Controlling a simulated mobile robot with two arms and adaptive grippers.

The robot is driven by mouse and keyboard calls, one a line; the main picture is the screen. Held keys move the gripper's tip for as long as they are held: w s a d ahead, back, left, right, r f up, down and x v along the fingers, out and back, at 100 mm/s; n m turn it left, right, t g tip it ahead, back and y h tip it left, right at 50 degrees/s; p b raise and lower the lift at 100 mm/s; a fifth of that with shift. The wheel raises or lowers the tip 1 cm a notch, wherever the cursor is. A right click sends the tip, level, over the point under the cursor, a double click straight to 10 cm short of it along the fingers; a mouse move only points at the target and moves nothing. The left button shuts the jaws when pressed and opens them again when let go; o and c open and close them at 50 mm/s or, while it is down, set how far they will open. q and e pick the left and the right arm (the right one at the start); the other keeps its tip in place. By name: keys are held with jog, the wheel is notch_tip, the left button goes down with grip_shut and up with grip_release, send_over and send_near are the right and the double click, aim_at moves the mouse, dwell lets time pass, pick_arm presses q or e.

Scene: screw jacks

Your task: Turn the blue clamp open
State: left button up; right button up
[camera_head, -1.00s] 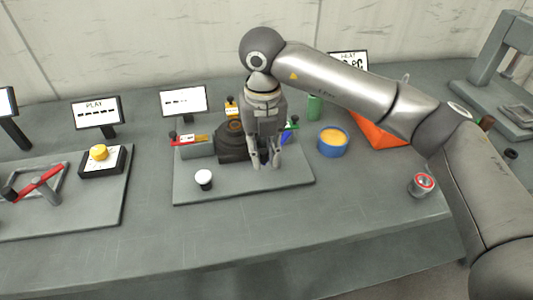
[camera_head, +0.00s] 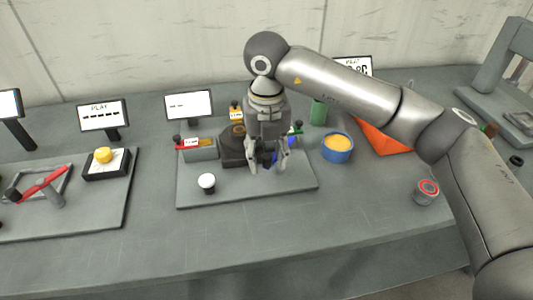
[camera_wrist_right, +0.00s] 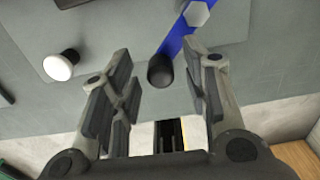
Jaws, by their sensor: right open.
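The blue clamp (camera_wrist_right: 180,32) shows in the right wrist view as a flat blue bar with a grey hex bolt (camera_wrist_right: 198,14) and a black knob (camera_wrist_right: 160,70) at its near end. My right gripper (camera_wrist_right: 158,60) is open, with one finger on each side of the knob; I cannot tell whether either touches it. In the head view my right gripper (camera_head: 267,166) points down over the jack's base plate (camera_head: 225,194). Only bits of the blue clamp (camera_head: 290,142) show there, the rest hidden behind the gripper. My left gripper is not in view.
A white button (camera_head: 207,182) stands at the plate's front left, and a red clamp (camera_head: 190,143) is behind it. A blue bowl (camera_head: 337,148), an orange wedge (camera_head: 382,135) and a red-topped button (camera_head: 427,190) lie to the right. The front of the table is clear.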

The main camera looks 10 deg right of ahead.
notch_tip(320, 180, up, 12)
dwell(0.5)
